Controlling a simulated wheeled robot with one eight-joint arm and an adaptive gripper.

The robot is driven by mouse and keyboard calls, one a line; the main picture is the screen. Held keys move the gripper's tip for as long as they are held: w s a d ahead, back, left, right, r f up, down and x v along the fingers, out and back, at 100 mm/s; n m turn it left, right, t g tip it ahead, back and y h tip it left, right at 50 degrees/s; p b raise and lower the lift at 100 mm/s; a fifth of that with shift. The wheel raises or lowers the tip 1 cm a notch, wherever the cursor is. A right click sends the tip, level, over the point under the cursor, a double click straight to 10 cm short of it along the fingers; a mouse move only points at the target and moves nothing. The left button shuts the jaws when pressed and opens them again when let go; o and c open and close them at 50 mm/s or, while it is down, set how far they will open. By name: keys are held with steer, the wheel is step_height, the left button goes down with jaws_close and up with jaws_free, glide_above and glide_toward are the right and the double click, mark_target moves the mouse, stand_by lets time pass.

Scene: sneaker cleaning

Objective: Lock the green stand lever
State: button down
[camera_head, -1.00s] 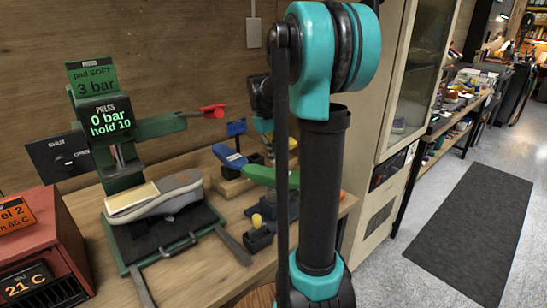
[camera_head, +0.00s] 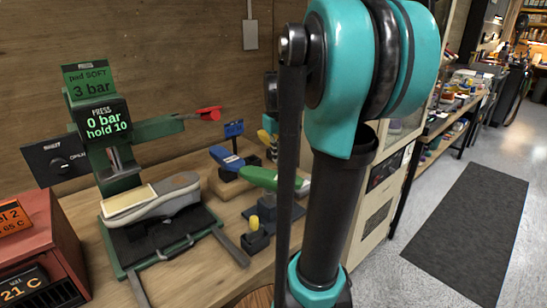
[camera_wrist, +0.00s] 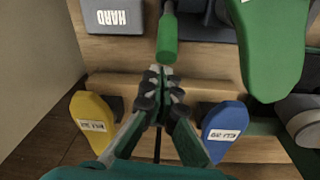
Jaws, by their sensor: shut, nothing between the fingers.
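In the wrist view the green stand lever (camera_wrist: 167,40) shows as a short, thick green handle pointing down toward my gripper (camera_wrist: 160,72). My gripper is shut and empty, its fingertips just below the handle's end. I cannot tell whether they touch it. The green shoe form (camera_wrist: 272,45) with a label is to the right of the lever. In the head view the green form (camera_head: 262,178) lies partly behind my arm, and the lever cannot be made out there.
In the wrist view a yellow form (camera_wrist: 95,120) and a blue form (camera_wrist: 223,124) flank my gripper. In the head view a sneaker (camera_head: 152,200) sits in the green press (camera_head: 120,183), left of the forms.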

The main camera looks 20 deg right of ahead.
steer(key=s+d+r+t+y, duration=0.1)
steer(key=s+d+t, duration=0.3)
steer(key=s, duration=0.6)
steer(key=shift+r+t+y, duration=0.15)
steer(key=shift+t+y, duration=0.55)
steer(key=shift+t, duration=0.2)
steer(key=shift+s, duration=0.25)
steer(key=w+r, duration=0.2)
steer(key=w, duration=0.2)
steer(key=s+f+v, duration=0.1)
steer(key=v, duration=0.9)
steer(key=shift+s, duration=0.25)
